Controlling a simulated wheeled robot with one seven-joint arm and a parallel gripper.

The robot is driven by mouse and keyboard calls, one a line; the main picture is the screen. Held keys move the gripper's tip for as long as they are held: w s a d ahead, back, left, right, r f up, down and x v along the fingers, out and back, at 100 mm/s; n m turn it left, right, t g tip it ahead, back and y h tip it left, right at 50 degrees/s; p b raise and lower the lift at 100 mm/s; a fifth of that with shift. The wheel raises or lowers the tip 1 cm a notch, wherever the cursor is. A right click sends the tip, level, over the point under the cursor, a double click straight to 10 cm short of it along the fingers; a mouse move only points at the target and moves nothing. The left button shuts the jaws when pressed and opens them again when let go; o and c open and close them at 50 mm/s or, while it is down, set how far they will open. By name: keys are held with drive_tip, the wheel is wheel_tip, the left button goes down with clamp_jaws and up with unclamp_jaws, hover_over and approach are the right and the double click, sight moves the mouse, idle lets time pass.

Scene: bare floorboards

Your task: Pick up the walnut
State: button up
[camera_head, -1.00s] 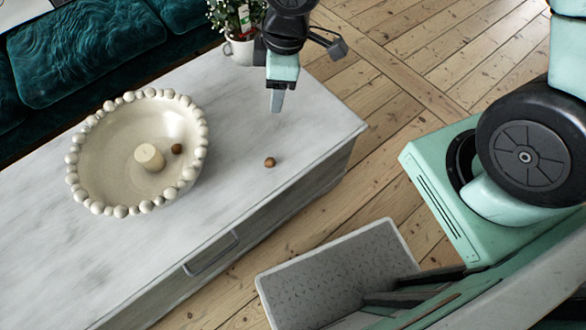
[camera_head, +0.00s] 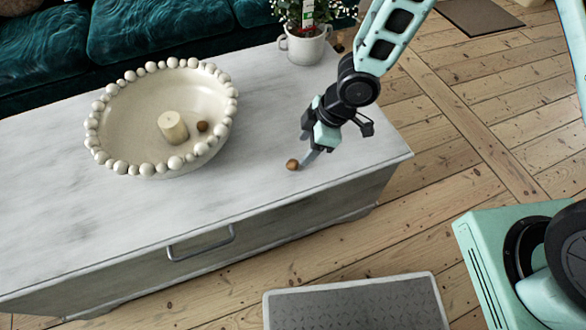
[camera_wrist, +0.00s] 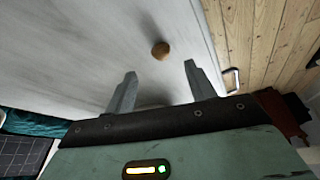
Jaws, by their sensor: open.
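A small brown walnut (camera_head: 292,165) lies on the pale marbled table top (camera_head: 60,215), near its front right part. In the wrist view the walnut (camera_wrist: 160,50) is just beyond the fingertips and roughly midway between them. My gripper (camera_head: 309,160) is low over the table, just right of the walnut, and the near finger seems close to it in the head view. In the wrist view my gripper (camera_wrist: 160,70) shows both fingers spread, with nothing between them. A second walnut-like brown ball (camera_head: 202,126) sits inside the beaded bowl.
The beaded cream bowl (camera_head: 110,115) stands left on the table and holds a cream candle (camera_head: 173,128). A potted plant (camera_head: 303,47) stands at the back right. A teal sofa (camera_head: 150,30) runs behind the table. Table around the walnut is clear.

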sight(295, 161)
drive_tip(key=b+x, duration=0.2)
drive_tip(key=x, duration=0.5)
drive_tip(key=shift+s+f, duration=0.15)
drive_tip(key=shift+c, duration=0.3)
drive_tip(key=c, duration=1)
